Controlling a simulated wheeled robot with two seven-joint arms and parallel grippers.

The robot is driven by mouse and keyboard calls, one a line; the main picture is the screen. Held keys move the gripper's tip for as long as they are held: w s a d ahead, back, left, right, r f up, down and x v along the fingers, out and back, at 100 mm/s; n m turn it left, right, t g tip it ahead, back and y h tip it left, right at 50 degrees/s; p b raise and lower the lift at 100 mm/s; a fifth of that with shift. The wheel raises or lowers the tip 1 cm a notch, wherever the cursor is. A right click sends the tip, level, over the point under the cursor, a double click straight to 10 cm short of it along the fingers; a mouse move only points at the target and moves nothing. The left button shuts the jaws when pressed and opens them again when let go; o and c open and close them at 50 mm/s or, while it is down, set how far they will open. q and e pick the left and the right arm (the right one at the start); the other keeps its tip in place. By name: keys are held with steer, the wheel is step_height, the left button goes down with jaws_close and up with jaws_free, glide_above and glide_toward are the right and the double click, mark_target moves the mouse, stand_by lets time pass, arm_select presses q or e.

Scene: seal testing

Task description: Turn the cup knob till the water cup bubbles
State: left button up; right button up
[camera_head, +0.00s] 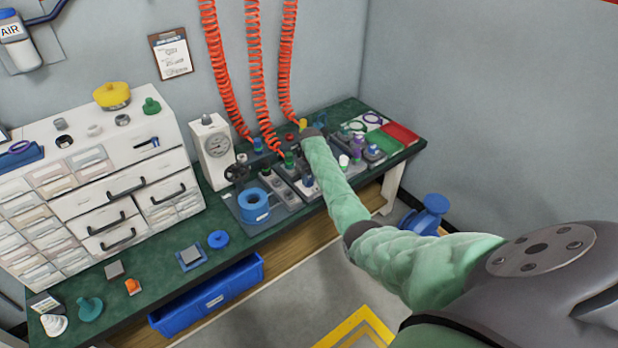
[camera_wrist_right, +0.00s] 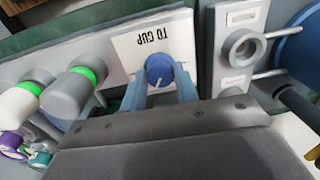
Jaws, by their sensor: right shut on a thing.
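The cup knob (camera_wrist_right: 159,70) is a round blue knob with a white pointer line, on a white plate (camera_wrist_right: 126,52) printed "TO CUP" in the right wrist view. My right gripper (camera_wrist_right: 160,88) is shut on it, with one blue-grey finger on each side. In the head view my right arm reaches to the back of the bench, and its end (camera_head: 312,132) covers the knob. I cannot pick out the water cup for certain, nor tell any bubbles. My left gripper is out of view.
Red coiled hoses (camera_head: 256,80) hang over the bench.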

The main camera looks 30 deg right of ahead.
steer(key=m+p, duration=0.4)
steer(key=m, duration=0.3)
steer(key=shift+r+m+p, duration=0.15)
steer(key=shift+m+p, duration=0.15)
steer(key=shift+p, duration=0.1)
steer(key=m+p, duration=0.1)
steer(key=m, duration=0.1)
steer(key=shift+m, duration=0.3)
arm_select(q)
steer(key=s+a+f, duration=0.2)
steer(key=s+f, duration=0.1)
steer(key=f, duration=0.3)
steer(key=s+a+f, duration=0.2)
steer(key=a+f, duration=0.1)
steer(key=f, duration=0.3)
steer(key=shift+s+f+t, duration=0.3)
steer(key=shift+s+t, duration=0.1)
arm_select(e)
steer(key=shift+m, duration=0.6)
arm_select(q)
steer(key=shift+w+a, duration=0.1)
arm_select(e)
steer(key=o, duration=1)
